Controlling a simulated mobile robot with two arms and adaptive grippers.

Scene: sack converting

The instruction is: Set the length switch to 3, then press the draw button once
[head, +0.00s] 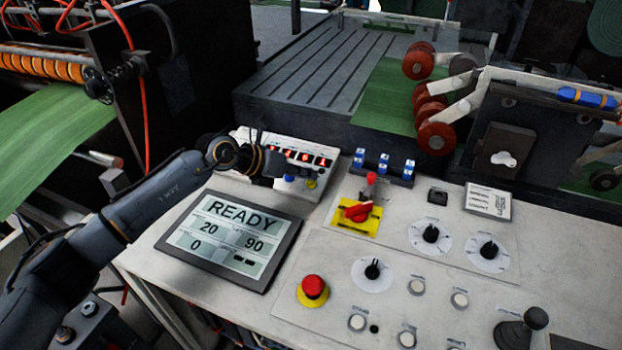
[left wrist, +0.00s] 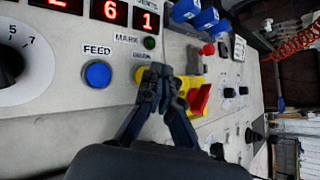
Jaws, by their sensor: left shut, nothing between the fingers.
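My left gripper (head: 272,170) is shut and empty, in front of the counter box (head: 327,148) with red digits. In the left wrist view its fingertips (left wrist: 158,72) meet just below a small label under MARK that I cannot read clearly. My right gripper is out of view.
A red rotary handle (head: 358,213) on a yellow plate stands right of the gripper. Blue-topped switches (head: 384,164) rise behind it. A READY screen (head: 229,238), a red stop button (head: 313,287) and several black-knobbed dials (head: 431,234) occupy the console.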

